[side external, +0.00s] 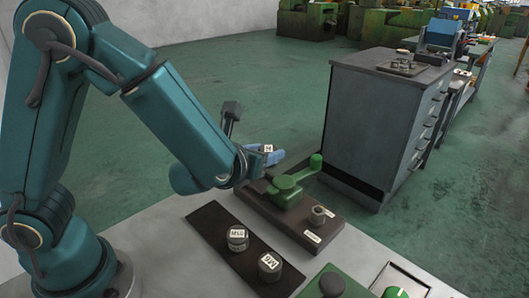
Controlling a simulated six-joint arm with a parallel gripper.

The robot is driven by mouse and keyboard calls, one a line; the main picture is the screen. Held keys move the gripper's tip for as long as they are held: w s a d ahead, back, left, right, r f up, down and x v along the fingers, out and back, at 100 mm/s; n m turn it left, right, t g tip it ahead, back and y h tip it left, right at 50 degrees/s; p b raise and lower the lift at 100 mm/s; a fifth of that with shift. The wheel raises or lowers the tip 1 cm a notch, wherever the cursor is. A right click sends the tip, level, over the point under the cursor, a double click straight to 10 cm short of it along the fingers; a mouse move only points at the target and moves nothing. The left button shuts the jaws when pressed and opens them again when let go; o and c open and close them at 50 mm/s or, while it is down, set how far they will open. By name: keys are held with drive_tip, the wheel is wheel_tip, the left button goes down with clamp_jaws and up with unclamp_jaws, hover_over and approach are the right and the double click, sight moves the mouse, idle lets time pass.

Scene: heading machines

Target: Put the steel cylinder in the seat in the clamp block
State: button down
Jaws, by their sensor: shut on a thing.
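My gripper (258,158) is at the end of my teal arm, above the far end of the clamp block. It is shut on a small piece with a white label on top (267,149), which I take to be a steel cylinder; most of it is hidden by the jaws. The clamp block (328,231) is a dark brown base carrying a green clamp with a lever (290,190). A grey metal ring-like piece (318,215) stands at its near right end. The seat cannot be made out clearly. The held piece is apart from the block.
Two labelled steel cylinders, one farther (237,238) and one nearer (269,265), stand on a dark strip (208,222) left of the block. A green box with a black knob (332,284) is at the front. A grey drawer cabinet (372,125) stands behind, to the right.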

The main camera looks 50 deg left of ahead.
sight(260, 188)
drive_tip(key=shift+w+a+r+m+h, duration=0.15)
drive_tip(key=shift+w+a+m+h, duration=0.15)
drive_tip(key=shift+a, duration=0.75)
drive_tip(key=shift+a+f, duration=0.15)
drive_tip(key=shift+f, duration=3.75)
drive_tip(key=shift+f, duration=0.1)
drive_tip(key=shift+c, duration=1.7)
unclamp_jaws()
drive_tip(key=shift+f, duration=0.1)
